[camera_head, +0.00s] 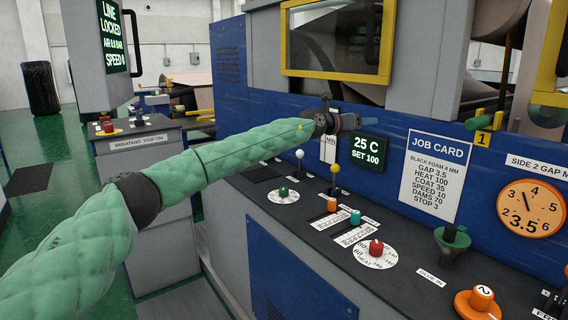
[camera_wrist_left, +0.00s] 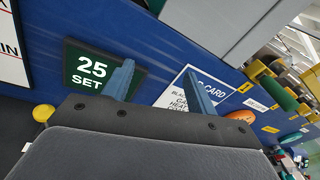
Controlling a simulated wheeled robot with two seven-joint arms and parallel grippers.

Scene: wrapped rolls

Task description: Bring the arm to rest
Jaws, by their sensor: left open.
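My left arm (camera_head: 235,155), in a green quilted sleeve, reaches from the lower left to the machine's blue panel. My left gripper (camera_head: 350,121) is beyond the dark wrist, above the console and close to the panel, beside the "25 C SET 100" display (camera_head: 368,152). In the left wrist view the gripper's two blue-grey fingers (camera_wrist_left: 160,86) stand apart with nothing between them. Behind them are the same display (camera_wrist_left: 92,70) and the job card (camera_wrist_left: 180,92). Whether the fingers touch the panel cannot be told. My right gripper is not in view.
The console (camera_head: 330,270) below the arm carries a white-knobbed lever (camera_head: 299,155), a yellow-knobbed lever (camera_head: 335,168), a red knob (camera_head: 376,248) and an orange knob (camera_head: 481,298). A yellow-framed window (camera_head: 335,73) is above. A grey screen box (camera_head: 95,50) hangs at upper left.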

